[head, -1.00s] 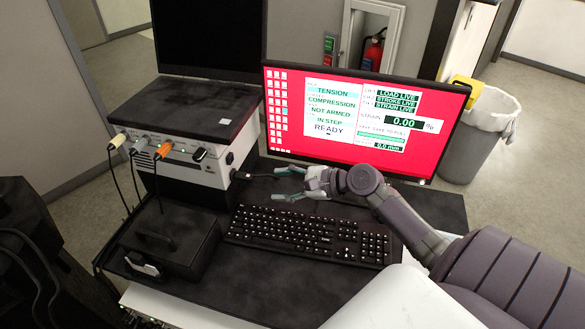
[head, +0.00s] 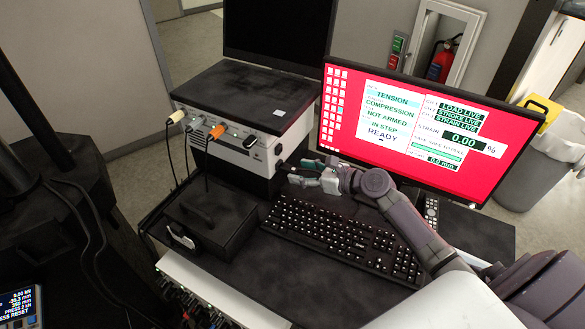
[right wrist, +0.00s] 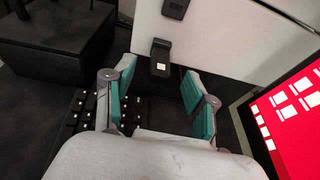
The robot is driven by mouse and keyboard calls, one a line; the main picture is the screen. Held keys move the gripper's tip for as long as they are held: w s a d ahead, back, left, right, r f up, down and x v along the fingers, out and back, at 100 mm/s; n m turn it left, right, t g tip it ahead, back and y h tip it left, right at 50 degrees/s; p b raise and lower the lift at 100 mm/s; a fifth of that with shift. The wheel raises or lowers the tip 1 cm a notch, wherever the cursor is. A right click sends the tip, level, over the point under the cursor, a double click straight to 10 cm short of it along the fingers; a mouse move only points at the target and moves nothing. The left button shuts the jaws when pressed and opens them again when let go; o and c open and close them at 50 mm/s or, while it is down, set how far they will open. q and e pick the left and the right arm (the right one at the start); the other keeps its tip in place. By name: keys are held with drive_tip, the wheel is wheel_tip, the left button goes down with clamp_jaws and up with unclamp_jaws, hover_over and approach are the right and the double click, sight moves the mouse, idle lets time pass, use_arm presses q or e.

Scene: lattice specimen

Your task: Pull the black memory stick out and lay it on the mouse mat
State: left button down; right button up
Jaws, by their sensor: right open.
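A small black block, which looks like the memory stick (right wrist: 160,58), sticks out of the white side panel of the instrument box (head: 255,150). A pale square shows on it in the right wrist view. In the head view it is small and partly lost near the fingertips. My right gripper (head: 301,171) is open beside that panel. In the right wrist view its two teal fingers (right wrist: 157,82) are apart, with the block ahead between them, not gripped. My left gripper is out of view. I cannot pick out the mouse mat from the dark desktop.
A black keyboard (head: 340,237) lies just in front of my right gripper. The monitor with the red screen (head: 405,135) stands close behind it. Cables plug into the box's front, where another small black piece (head: 250,141) shows. A black case (head: 210,218) sits left of the keyboard.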

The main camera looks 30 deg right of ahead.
sight(298, 171)
drive_tip(key=shift+x, duration=1.9)
clamp_jaws()
